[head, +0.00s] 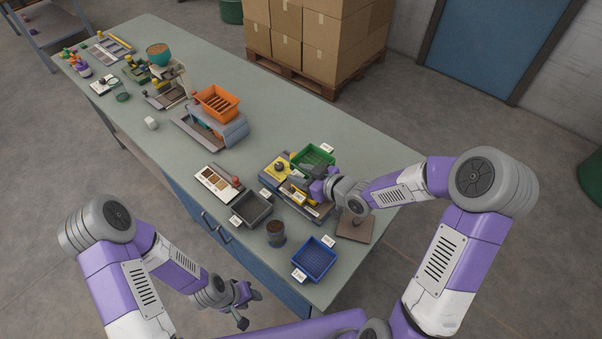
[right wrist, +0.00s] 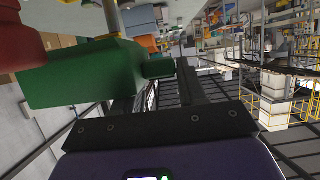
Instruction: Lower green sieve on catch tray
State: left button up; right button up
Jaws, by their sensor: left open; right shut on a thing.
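The green sieve (head: 314,156), a rectangular basket, is at the back of a yellow-and-grey fixture near the table's right end. My right gripper (head: 312,176) is at its near side, shut on it. In the right wrist view the green sieve (right wrist: 95,77) fills the upper left, its short green stub at the fingers (right wrist: 170,85). Whether its underside touches anything is hidden. A dark grey open tray (head: 252,209), possibly the catch tray, lies left of the fixture and looks empty. My left gripper (head: 240,303) is open and empty, off the table's front edge.
A blue basket (head: 314,258) and a brown-filled cup (head: 276,232) stand near the front edge. An orange basket (head: 217,101) sits on a grey unit farther left. A sample card (head: 216,183) lies behind the grey tray. A brown board (head: 355,226) lies under my right arm.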

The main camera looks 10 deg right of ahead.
jog(key=shift+s+f, duration=0.15)
jog(key=shift+f, duration=0.25)
jog(key=shift+f+b, duration=0.4)
jog(key=shift+b, duration=0.15)
notch_tip(320, 180, down, 3)
jog(key=shift+r+b, duration=0.15)
jog(key=shift+b, duration=0.9)
jog(key=shift+f+b, duration=0.8)
jog(key=shift+f, duration=0.05)
jog(key=shift+d, duration=0.1)
jog(key=shift+f+b, duration=0.65)
jog(key=shift+b, duration=0.2)
jog(key=o, duration=1.2)
